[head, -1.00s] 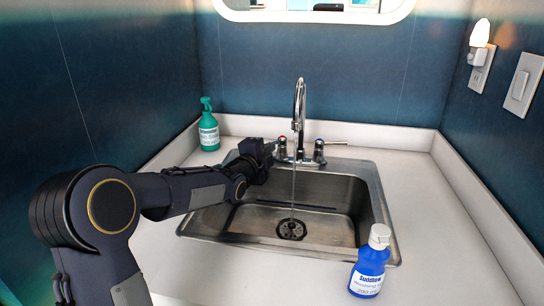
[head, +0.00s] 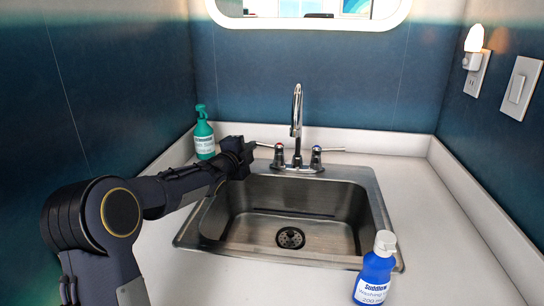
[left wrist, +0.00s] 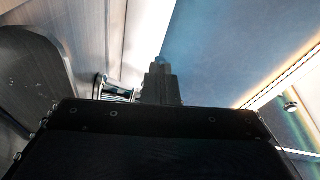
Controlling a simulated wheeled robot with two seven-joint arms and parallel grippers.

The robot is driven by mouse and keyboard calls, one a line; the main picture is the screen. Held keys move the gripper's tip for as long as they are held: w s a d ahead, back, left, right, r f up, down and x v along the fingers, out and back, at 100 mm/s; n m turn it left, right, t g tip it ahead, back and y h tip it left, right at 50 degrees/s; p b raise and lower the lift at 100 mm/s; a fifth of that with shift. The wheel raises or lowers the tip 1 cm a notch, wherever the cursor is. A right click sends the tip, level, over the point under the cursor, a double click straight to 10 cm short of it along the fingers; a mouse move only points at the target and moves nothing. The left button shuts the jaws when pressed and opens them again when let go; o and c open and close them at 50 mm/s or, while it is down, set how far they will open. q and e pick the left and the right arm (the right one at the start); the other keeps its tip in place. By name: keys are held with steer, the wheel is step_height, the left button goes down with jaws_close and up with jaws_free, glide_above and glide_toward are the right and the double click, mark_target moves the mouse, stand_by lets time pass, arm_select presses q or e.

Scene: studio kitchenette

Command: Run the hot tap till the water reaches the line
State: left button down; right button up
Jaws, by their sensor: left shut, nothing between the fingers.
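The steel sink (head: 373,200) is set in the white counter, and its drain (head: 290,238) shows clearly. No standing water is visible in it. The chrome spout (head: 297,112) stands behind the basin with no stream from it. The red-marked hot tap (head: 279,155) is left of the spout, its lever pointing left; the blue-marked tap (head: 316,156) is to the right. A dark line (head: 305,214) runs along the basin's back wall. My left gripper (head: 248,150) is shut and empty, close to the hot lever's end; I cannot tell if they touch. It shows in the left wrist view (left wrist: 161,80). My right gripper is out of view.
A green spray bottle (head: 204,136) stands at the back left, behind my left arm. A blue washing-up bottle (head: 375,272) stands at the sink's front right corner. The counter right of the sink is clear. Walls close in on both sides.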

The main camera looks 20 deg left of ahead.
arm_select(q)
steer(key=shift+w+a+r, duration=0.15)
steer(key=shift+a+r, duration=0.2)
steer(key=shift+a, duration=0.05)
stand_by(0.4)
steer(key=shift+s+a, duration=0.1)
steer(key=shift+s, duration=0.15)
steer(key=shift+s+f, duration=0.15)
steer(key=shift+f, duration=0.1)
steer(key=s, duration=0.7)
steer(key=shift+d, duration=0.45)
steer(key=shift+r, duration=0.1)
